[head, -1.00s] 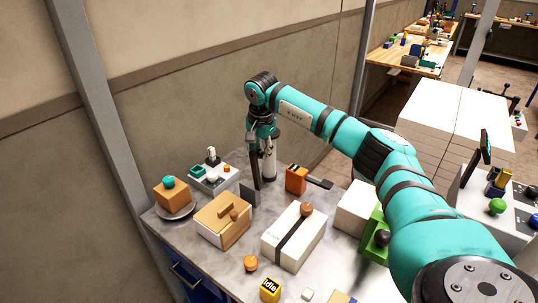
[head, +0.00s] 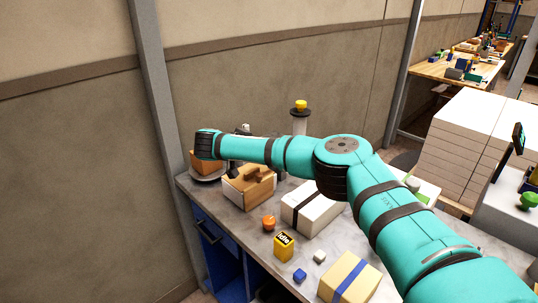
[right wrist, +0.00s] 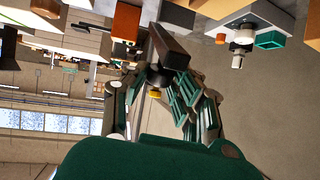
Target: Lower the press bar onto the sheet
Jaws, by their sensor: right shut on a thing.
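In the right wrist view, my right gripper (right wrist: 168,72) is shut on a dark square-section bar (right wrist: 168,42), which juts out past the fingers and is tilted in the picture. I cannot tell for certain whether this is the press bar. In the head view my right arm reaches across from the right to the back left of the grey table (head: 240,222), and its forearm hides most of the gripper. I cannot pick out the sheet. My left gripper is in neither view.
A wooden box (head: 247,188) and a white box with a black band (head: 312,210) stand under the arm. An orange knob (head: 268,223), a yellow cube (head: 283,247) and a blue-banded pack (head: 350,278) sit in front.

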